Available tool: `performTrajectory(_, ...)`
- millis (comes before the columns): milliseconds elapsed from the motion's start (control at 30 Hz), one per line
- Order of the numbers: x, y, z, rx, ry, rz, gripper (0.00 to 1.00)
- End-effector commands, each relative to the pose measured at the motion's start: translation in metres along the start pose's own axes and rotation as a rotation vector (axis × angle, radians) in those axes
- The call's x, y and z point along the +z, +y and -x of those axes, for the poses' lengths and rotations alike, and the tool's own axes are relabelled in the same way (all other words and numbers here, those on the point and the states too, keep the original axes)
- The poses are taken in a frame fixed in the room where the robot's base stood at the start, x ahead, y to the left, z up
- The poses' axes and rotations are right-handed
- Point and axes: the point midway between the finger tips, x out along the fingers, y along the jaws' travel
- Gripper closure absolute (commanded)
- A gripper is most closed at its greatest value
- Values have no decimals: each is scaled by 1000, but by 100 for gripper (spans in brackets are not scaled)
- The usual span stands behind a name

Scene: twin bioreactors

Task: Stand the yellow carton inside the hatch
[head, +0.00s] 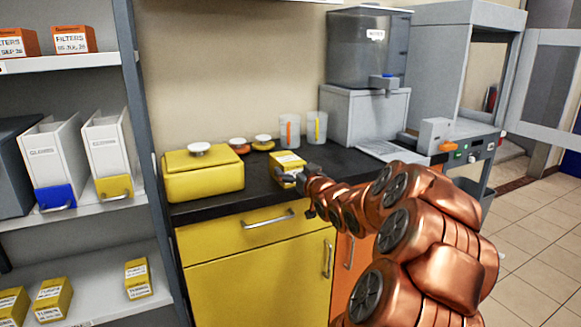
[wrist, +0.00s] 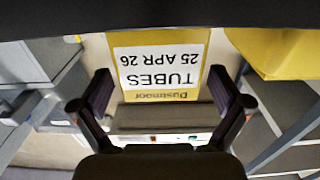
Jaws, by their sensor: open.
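The yellow carton (head: 287,159) is on the black worktop, with a white label on the side facing up. In the wrist view its label (wrist: 160,65) reads "TUBES 25 APR 26", upside down. My gripper (head: 291,178) is at the carton's near side in the head view and partly covers it. In the wrist view my gripper (wrist: 162,100) is open, one finger on each side of the carton's end. Whether the fingers touch it I cannot tell. A grey cabinet (head: 455,14) at the right, with its glazed door (head: 548,85) swung open, appears to be the hatch.
A larger yellow box (head: 203,176) with a white knob stands left of the carton. Small round pots (head: 264,142) and two beakers (head: 290,130) stand behind it. A dispenser on a white block (head: 362,117) stands further right. Shelves (head: 65,62) fill the left.

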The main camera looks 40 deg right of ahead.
Motion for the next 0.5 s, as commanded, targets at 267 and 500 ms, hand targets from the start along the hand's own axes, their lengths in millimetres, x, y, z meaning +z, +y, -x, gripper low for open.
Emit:
performTrajectory(267,-3,1,36,1,2,1,1)
performTrajectory(500,-2,0,47,-1,0,0,1)
